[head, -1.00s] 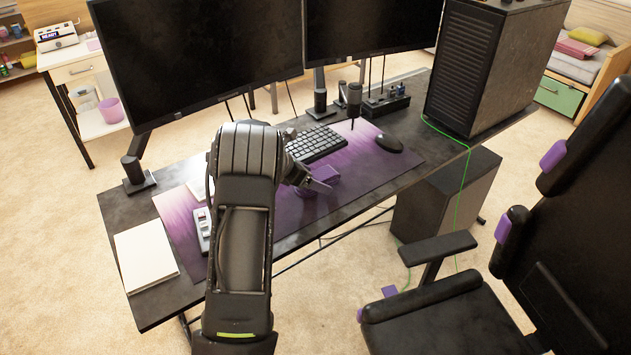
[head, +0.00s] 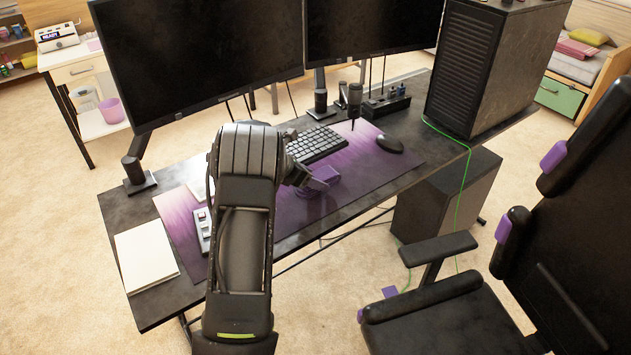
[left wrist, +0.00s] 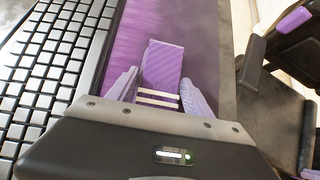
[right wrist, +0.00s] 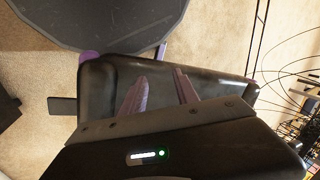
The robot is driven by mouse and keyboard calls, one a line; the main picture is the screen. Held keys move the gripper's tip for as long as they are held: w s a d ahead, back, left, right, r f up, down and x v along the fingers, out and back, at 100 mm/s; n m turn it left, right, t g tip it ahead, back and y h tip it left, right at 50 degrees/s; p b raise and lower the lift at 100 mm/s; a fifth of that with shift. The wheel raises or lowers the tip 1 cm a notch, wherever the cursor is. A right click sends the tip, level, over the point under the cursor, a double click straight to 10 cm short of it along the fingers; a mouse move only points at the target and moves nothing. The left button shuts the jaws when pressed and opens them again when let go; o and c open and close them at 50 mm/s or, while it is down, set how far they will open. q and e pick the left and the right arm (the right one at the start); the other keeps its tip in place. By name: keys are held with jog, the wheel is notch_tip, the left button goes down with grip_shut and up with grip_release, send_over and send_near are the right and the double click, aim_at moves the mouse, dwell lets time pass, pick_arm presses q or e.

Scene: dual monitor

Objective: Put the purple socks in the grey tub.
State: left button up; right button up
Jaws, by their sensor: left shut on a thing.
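The purple socks (left wrist: 165,60) are a folded bundle with pale stripes at the near end. They are on the purple desk mat and also show in the head view (head: 325,173). My left gripper (left wrist: 159,78) has its fingers on either side of the bundle and is shut on it. In the head view the left wrist hides part of the mat. My right gripper (right wrist: 160,75) is open and empty in the right wrist view, in front of a dark padded surface. No tub is clearly grey; a small greyish container (head: 85,99) stands on the left side table.
The keyboard (head: 316,144), mouse (head: 390,144) and microphone (head: 354,99) are beyond the socks. A white notebook (head: 146,258) lies at the desk's left end. A pink-purple tub (head: 111,110) stands on the side table's shelf. A black chair (head: 440,310) is at right.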

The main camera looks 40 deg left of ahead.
pick_arm(q)
notch_tip(320, 180, up, 10)
jog(key=shift+p, duration=0.3)
jog(key=shift+s, duration=0.1)
dwell(0.7)
